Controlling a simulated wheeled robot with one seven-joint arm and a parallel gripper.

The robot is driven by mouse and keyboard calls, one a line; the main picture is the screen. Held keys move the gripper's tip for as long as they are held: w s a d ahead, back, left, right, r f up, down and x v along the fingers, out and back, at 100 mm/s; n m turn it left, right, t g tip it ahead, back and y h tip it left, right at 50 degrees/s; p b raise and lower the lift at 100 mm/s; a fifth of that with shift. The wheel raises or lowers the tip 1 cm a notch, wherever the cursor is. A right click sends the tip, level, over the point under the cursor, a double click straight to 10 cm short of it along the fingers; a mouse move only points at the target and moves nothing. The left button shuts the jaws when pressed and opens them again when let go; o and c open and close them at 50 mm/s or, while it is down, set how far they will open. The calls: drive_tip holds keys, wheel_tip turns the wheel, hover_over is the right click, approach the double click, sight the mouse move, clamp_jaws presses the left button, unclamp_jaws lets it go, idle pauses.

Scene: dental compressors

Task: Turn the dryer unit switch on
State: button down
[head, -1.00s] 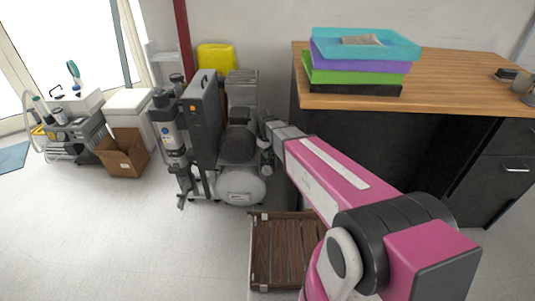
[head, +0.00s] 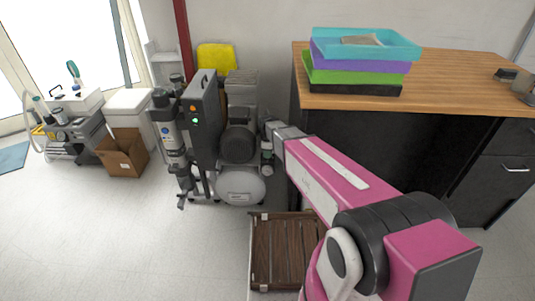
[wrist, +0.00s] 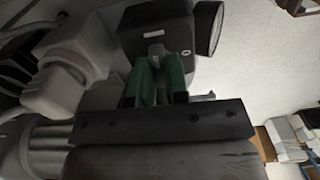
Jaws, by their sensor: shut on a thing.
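The compressor set stands against the wall in the head view, with a tall dark grey box (head: 204,118) that carries an orange light and a lit green light. In the wrist view my gripper (wrist: 157,62) has its green fingers close together, against a dark grey housing (wrist: 155,22) with a small pale label. The fingers are shut on a small part there, apparently the dryer unit switch; it is mostly hidden between them. In the head view my pink arm reaches to the right side of the compressor, and the fingertips cannot be made out.
A wood-topped dark cabinet (head: 460,85) with stacked coloured trays (head: 360,62) stands right of the compressor. A slatted wooden crate (head: 283,250) lies on the floor in front. An open cardboard box (head: 122,152) is to the left. The floor at front left is clear.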

idle(0.4)
drive_tip(key=c, duration=1.1)
unclamp_jaws()
drive_tip(key=shift+r, duration=0.1)
wheel_tip(320, 180, up, 11)
drive_tip(key=shift+f, duration=0.15)
drive_tip(key=shift+s, duration=0.15)
